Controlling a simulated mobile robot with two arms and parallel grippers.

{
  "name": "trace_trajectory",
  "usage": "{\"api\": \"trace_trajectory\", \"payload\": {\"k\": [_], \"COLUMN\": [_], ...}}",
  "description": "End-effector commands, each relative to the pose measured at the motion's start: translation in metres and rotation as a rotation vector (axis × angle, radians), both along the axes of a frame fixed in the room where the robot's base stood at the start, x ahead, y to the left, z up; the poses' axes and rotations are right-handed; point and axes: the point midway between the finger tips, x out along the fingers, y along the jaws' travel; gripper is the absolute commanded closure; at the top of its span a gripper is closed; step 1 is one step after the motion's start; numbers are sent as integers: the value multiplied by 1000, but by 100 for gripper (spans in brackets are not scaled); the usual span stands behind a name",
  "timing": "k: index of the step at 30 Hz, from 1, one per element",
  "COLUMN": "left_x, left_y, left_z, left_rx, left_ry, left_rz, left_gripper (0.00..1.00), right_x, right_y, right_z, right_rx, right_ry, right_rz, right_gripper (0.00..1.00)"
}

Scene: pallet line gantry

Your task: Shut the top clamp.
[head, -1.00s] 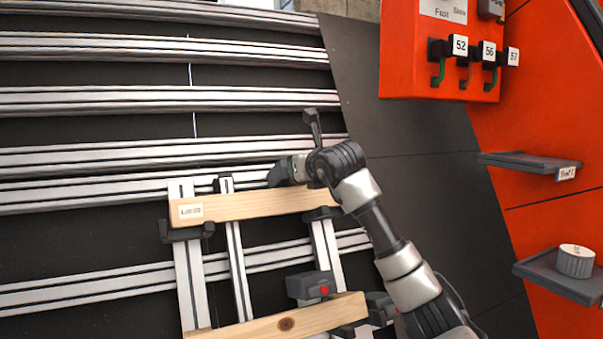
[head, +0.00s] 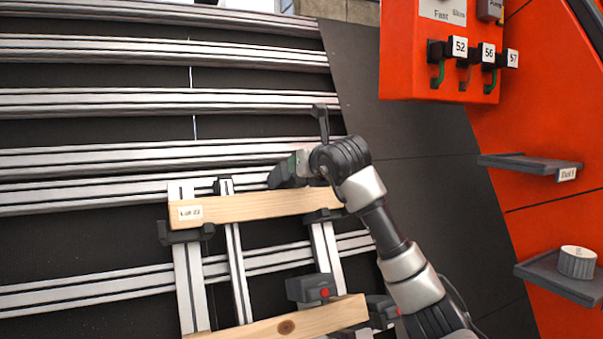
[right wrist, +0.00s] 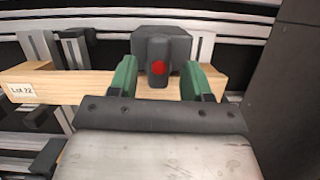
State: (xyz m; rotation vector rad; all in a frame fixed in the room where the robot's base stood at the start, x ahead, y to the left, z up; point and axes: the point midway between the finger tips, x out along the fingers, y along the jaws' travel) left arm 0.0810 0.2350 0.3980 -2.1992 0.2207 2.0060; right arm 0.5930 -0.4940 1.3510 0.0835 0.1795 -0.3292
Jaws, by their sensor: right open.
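The top clamp (right wrist: 178,45) is a dark grey block with a narrow red-dotted handle (right wrist: 157,65), behind the upper wooden board (right wrist: 75,87) in the right wrist view. My right gripper (right wrist: 160,80) is open there, with one green finger on each side of the handle. I see no clear grip on it. In the head view, my right gripper (head: 284,172) is at the upper board's (head: 255,206) far edge, right of its middle, and the arm largely hides the top clamp. Whether the clamp is shut cannot be told. My left gripper is not in view.
A lower clamp (head: 311,289) with a red dot stands by the lower board (head: 290,322). Aluminium rails (head: 80,158) cross the dark surface. An orange panel (head: 410,60) with numbered levers and two small shelves (head: 530,163) (head: 560,277) stand right. The dark strip between is clear.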

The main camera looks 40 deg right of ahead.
Motion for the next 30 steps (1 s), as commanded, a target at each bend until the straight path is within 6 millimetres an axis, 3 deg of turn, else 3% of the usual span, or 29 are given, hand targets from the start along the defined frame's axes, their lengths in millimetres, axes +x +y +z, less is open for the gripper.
{"api": "trace_trajectory", "payload": {"k": [15, 30], "left_x": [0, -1], "left_y": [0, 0], "left_z": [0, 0], "left_rx": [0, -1], "left_ry": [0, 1], "left_rz": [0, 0], "left_gripper": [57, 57], "right_x": [-50, -53], "right_y": [16, 19], "right_z": [29, 29], "right_rx": [-2, -1], "right_ry": [-2, 0], "right_rz": [0, 9], "right_gripper": [51, 51]}}
